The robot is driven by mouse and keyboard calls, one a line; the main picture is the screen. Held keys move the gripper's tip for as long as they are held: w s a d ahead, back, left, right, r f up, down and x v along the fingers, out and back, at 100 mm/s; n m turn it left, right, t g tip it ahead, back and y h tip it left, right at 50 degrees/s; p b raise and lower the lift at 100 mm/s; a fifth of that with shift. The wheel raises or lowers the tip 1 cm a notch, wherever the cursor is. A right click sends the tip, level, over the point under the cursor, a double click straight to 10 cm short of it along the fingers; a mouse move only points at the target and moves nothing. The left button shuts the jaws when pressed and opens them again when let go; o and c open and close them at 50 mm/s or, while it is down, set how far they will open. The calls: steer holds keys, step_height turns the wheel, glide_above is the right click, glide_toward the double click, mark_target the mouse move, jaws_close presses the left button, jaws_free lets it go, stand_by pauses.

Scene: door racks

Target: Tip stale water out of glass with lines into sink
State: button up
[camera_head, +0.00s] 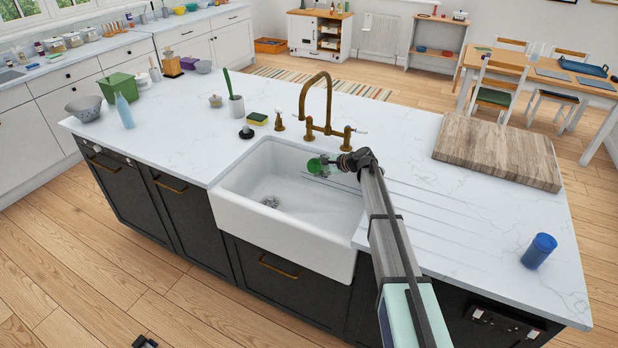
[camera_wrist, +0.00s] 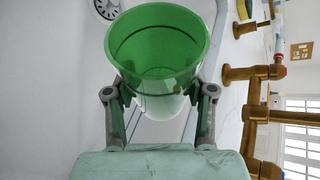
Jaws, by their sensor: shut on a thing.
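The glass (camera_head: 317,166) is green towards its mouth and clearer towards its base, with a dark line below the rim in the wrist view (camera_wrist: 158,45). My gripper (camera_wrist: 160,98) is shut on its lower part, one finger on each side. In the head view my gripper (camera_head: 343,163) is over the right part of the white sink (camera_head: 283,240). The glass looks tipped well over there, its mouth towards the left of the picture. The sink's drain (camera_wrist: 106,8) shows beyond the rim in the wrist view. I cannot make out any water in the glass or pouring from it.
A brass tap (camera_head: 318,100) arches behind the sink, close to my gripper. A sponge (camera_head: 257,119) and a dark-based brush (camera_head: 246,132) stand left of it. A wooden board (camera_head: 497,150) and blue cup (camera_head: 538,251) are on the right counter.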

mark_target(328, 168)
steer(key=shift+w+f+m+g+y+p, duration=0.25)
steer(key=shift+f+m+g+p, duration=0.2)
steer(key=shift+m+g+p, duration=0.35)
steer(key=shift+w+d+f+m+g+y+p, duration=0.2)
steer(key=shift+w+f+m+g+y+p, duration=0.1)
steer(key=shift+w+f+m+g+p, duration=0.25)
steer(key=shift+w+d+f+m+g+y+p, duration=0.25)
steer(key=shift+w+f+m+g+p, duration=0.1)
steer(key=shift+f+p, duration=0.25)
steer(key=m+g, duration=0.1)
steer(key=w+f+m+g+y, duration=0.1)
steer(key=shift+d+f+m, duration=0.25)
steer(key=shift+d+m, duration=0.05)
